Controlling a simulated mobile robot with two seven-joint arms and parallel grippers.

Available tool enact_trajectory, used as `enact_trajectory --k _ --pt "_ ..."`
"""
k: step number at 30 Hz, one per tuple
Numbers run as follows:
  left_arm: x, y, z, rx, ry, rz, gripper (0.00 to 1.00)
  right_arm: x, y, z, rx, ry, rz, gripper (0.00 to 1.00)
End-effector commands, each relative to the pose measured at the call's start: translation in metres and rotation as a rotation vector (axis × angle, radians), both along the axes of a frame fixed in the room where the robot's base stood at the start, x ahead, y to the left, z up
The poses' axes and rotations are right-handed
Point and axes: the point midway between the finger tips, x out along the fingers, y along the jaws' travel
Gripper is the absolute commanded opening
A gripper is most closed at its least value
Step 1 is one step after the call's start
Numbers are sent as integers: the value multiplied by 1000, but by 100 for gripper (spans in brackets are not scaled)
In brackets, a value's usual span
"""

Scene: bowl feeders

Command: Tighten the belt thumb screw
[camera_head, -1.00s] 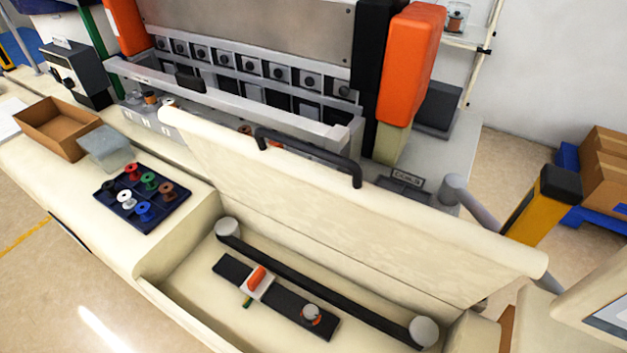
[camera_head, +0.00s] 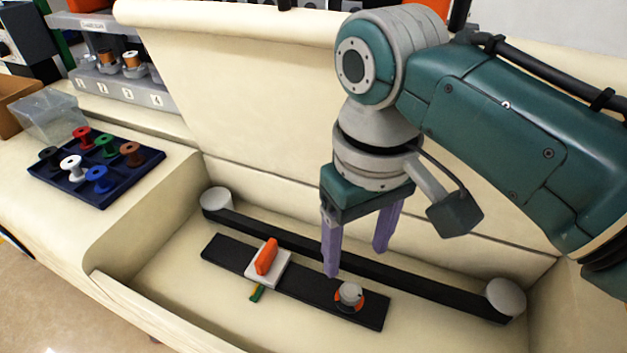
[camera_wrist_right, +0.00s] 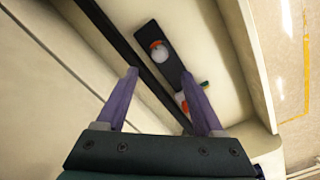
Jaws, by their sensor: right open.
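A grey round knob with an orange ring (camera_head: 349,294), which looks like the thumb screw, sits on the right part of a black plate (camera_head: 222,256) in the open bay. It also shows in the right wrist view (camera_wrist_right: 160,53). The black belt (camera_head: 420,285) runs behind the plate between two grey pulleys (camera_head: 216,198) (camera_head: 505,297). A white block with an orange lever (camera_head: 266,258) and a small green tab sits on the plate's left part. My right gripper (camera_head: 357,263) is open and empty, its purple fingers pointing down above the belt and knob. My left gripper is not in view.
The bay's raised cream lid (camera_head: 240,85) stands behind my right arm. A dark blue tray (camera_head: 75,188) of coloured spools and a clear box (camera_head: 48,118) lie left of the bay. The bay floor around the plate is clear.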

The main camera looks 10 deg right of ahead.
Motion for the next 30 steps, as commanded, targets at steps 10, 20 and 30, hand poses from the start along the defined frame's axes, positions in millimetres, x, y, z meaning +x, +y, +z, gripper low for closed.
enact_trajectory --k 10,20,30 --pt "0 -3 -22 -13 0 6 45 -1 0 -67 1 1 0 69" --pt "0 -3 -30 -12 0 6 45 -1 0 -87 0 -1 2 69" --pt "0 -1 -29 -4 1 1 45 -1 0 -86 1 -1 1 50"
